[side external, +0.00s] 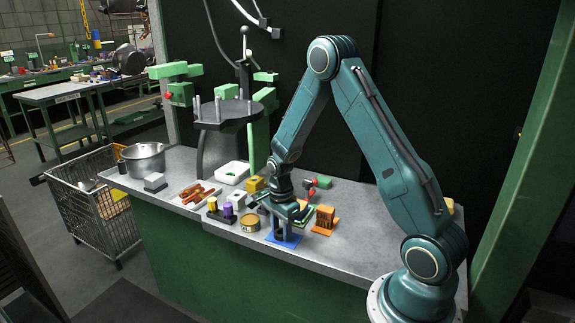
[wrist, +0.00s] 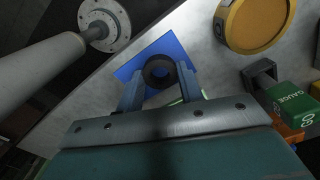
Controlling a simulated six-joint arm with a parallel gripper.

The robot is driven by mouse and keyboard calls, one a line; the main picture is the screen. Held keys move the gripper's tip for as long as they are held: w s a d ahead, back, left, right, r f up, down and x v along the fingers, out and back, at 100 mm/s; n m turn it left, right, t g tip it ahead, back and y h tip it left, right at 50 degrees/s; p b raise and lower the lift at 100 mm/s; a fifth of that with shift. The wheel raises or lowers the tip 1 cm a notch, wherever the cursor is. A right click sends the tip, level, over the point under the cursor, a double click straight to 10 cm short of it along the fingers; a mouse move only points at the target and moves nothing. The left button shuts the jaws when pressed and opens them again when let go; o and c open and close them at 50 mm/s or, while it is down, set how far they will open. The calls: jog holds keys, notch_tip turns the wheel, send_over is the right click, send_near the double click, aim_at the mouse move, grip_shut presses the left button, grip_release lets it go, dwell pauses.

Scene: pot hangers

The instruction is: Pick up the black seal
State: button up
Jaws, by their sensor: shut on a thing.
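The black seal (wrist: 159,71) is a small thick ring, seen in the wrist view between the two finger tips of my gripper (wrist: 160,72). The fingers touch it on both sides and are shut on it. Behind it lies a flat blue square pad (wrist: 176,47). In the side view my gripper (side external: 283,229) points down over the blue pad (side external: 284,240) near the bench's front edge. The seal cannot be made out there, hidden at the fingers. Whether it rests on the pad or is just above it I cannot tell.
A round yellow-brown tin (side external: 250,222) stands close left of the gripper, with a black tray (side external: 222,216) holding a purple and a yellow cylinder beyond. A metal pot (side external: 144,158) is at the far left. The bench's right part is fairly clear.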

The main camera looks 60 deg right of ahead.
jog(key=shift+r, duration=0.15)
notch_tip(320, 180, up, 20)
dwell(0.9)
jog(key=shift+d, duration=0.1)
dwell(0.4)
jog(key=d+r, duration=0.5)
jog(key=d, duration=0.5)
jog(key=shift+s+r, duration=0.2)
jog(key=shift+s, duration=0.1)
jog(key=shift+f, duration=0.15)
notch_tip(320, 180, down, 20)
jog(key=shift+r, duration=0.15)
dwell(0.5)
jog(key=shift+f, duration=0.5)
